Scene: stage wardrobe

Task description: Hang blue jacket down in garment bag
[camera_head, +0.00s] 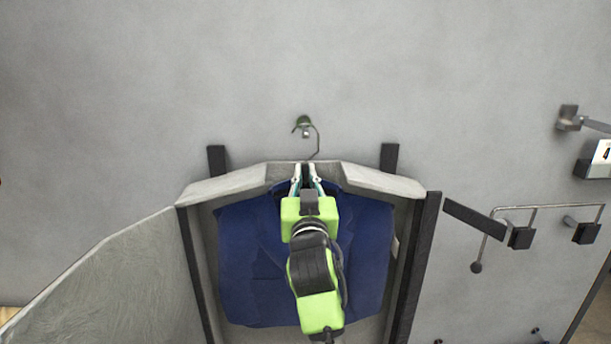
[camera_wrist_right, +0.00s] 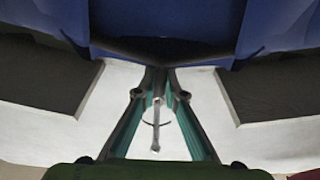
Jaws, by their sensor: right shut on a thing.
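The blue jacket (camera_head: 245,260) hangs upright inside the open grey garment bag (camera_head: 225,186), its front facing me. In the right wrist view, the jacket (camera_wrist_right: 280,22) fills the top edge around a dark hanger bar (camera_wrist_right: 165,48). My right gripper (camera_head: 306,180) is shut at the jacket's collar, on what looks like its hanger neck. The fingers also show in the right wrist view (camera_wrist_right: 158,80). A thin wire hook (camera_head: 317,145) rises above the bag's top, close to a wall hook (camera_head: 303,125). Whether they touch is unclear. My left gripper is out of view.
The bag's front flap (camera_head: 110,275) is swung open to the left. Dark posts (camera_head: 388,157) stand behind the bag's top. On the right, a wall rail (camera_head: 545,207) with dark blocks and a metal bracket (camera_head: 568,118) stick out. The wall above is bare.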

